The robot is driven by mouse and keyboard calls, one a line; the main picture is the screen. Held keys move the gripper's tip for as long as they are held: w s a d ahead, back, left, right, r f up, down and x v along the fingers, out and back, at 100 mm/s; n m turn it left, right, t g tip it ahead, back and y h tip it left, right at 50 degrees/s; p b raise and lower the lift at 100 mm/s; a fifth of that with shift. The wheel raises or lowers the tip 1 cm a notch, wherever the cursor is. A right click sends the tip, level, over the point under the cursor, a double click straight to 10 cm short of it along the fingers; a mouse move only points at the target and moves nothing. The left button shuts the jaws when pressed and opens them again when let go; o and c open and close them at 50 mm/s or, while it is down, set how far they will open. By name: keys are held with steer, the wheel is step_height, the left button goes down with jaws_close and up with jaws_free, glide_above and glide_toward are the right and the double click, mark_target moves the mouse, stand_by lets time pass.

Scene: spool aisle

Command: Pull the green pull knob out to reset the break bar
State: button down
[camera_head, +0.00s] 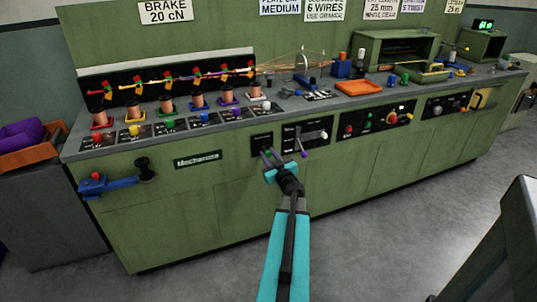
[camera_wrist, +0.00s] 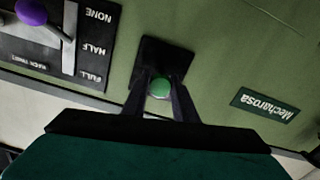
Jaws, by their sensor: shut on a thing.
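The green pull knob (camera_wrist: 159,88) is a round green cap in front of a black square plate (camera_wrist: 165,55) on the machine's green front panel. In the wrist view my gripper (camera_wrist: 160,84) has one dark finger on each side of the knob, shut on it. How far the knob stands out from the plate is hard to tell. In the head view my gripper (camera_head: 271,158) reaches the front panel just below the black plate (camera_head: 262,141), and its fingers mostly hide the knob there.
Beside the plate is a lever panel (camera_head: 306,133) marked NONE, HALF and FULL, with a purple-tipped lever (camera_wrist: 31,12) close by. A "Mecharosa" sign (camera_wrist: 265,105) is on the other side. A blue vise-like fitting (camera_head: 108,187) juts from the panel's left. The floor in front is clear.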

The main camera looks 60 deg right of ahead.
steer(key=c, duration=1.4)
jaws_free()
steer(key=shift+s, duration=0.15)
steer(key=shift+a, duration=0.15)
steer(key=p+v, duration=0.8)
steer(key=v, duration=0.5)
steer(key=shift+s+a, duration=0.2)
steer(key=shift+s, duration=0.1)
